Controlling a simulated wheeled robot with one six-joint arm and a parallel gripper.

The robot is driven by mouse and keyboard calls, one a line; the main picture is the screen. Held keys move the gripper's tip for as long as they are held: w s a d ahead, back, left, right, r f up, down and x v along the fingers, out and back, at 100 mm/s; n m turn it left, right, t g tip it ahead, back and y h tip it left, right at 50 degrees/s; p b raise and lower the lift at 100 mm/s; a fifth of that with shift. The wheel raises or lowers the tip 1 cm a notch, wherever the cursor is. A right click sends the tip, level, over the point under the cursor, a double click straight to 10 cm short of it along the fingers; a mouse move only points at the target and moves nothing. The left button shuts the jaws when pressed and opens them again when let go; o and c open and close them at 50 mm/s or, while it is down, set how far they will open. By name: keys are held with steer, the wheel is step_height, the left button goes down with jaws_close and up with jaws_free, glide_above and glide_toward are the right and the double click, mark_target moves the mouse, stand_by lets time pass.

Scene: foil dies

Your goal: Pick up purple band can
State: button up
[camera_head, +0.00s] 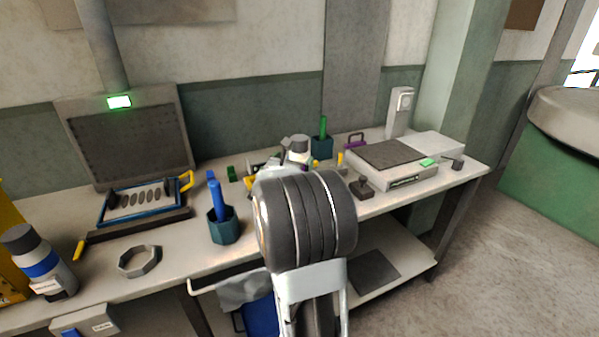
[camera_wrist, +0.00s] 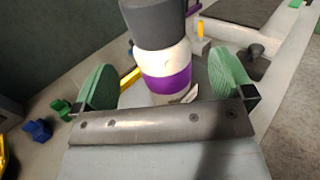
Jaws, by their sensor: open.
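The purple band can (camera_wrist: 168,84) stands in the wrist view, with a dark grey cap, a white body and a broad purple band low down. My gripper (camera_wrist: 164,82) is open, with one green finger pad left of the can and the other right of it. A gap shows on the left; the right pad looks closer, and I cannot tell whether it touches. In the head view the can's top (camera_head: 299,144) shows past my arm, which hides the rest of it and most of my gripper.
A blue-band can (camera_head: 42,262) stands at the bench's left end. A teal cup with a blue item (camera_head: 223,228) stands left of my arm, and a teal cup with a green item (camera_head: 322,147) behind the can. A scale (camera_head: 398,165) sits to the right. Small parts lie around.

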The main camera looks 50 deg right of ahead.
mark_target(300, 151)
steer(key=p+x, duration=0.1)
steer(key=x, duration=0.3)
steer(key=shift+s+r+p, duration=0.1)
steer(key=shift+r+p, duration=0.1)
steer(key=shift+p, duration=0.1)
steer(key=shift+w+d, duration=0.25)
steer(key=shift+d, duration=0.35)
steer(key=c, duration=1.6)
steer(key=shift+c, duration=0.4)
steer(key=shift+r, duration=0.15)
